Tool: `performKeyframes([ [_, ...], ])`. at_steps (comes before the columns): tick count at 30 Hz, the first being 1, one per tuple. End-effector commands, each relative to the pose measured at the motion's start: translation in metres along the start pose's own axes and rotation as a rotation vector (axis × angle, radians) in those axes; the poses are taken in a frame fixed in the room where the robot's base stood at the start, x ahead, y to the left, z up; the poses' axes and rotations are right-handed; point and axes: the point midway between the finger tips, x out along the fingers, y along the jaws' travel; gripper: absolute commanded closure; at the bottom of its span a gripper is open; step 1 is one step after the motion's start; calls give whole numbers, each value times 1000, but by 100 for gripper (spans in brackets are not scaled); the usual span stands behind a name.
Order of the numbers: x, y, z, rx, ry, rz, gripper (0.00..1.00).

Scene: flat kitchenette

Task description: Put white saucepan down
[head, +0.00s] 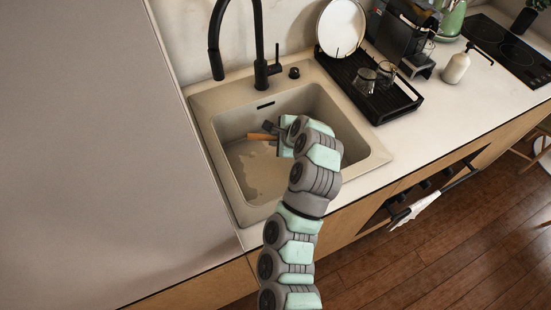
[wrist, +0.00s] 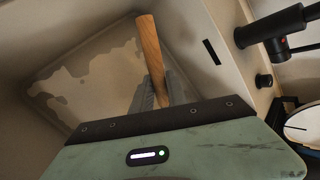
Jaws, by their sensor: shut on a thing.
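A wooden handle (head: 259,137) shows at my gripper (head: 272,132), inside the beige sink (head: 240,213). In the wrist view the handle (wrist: 151,52) runs up from between the grey fingers of my gripper (wrist: 160,90), which is shut on it. The white body of the saucepan cannot be made out in either view; my gripper and arm may hide it. I cannot tell whether the pan touches the sink floor.
A black faucet (head: 261,72) stands behind the sink. A black dish rack (head: 399,107) with glasses and a white plate (head: 341,27) is at the right. A tall grey surface (head: 100,150) borders the left. The counter (head: 462,98) right of the rack has bare room.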

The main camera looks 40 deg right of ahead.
Motion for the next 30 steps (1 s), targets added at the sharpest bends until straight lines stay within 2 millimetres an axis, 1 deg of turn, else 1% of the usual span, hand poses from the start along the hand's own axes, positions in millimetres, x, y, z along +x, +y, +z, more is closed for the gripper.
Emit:
performKeyframes([
  [1, 12, 9, -5, 2, 0, 1, 100],
  [3, 26, 18, -11, 1, -1, 0, 100],
  [6, 44, 31, -19, 1, 0, -1, 100],
  [9, 57, 40, -24, 0, 0, -2, 100],
  [17, 72, 50, -29, -1, -2, -2, 100],
  [24, 96, 66, -39, -1, -1, -3, 100],
  [30, 96, 66, -39, -2, -1, -5, 100],
])
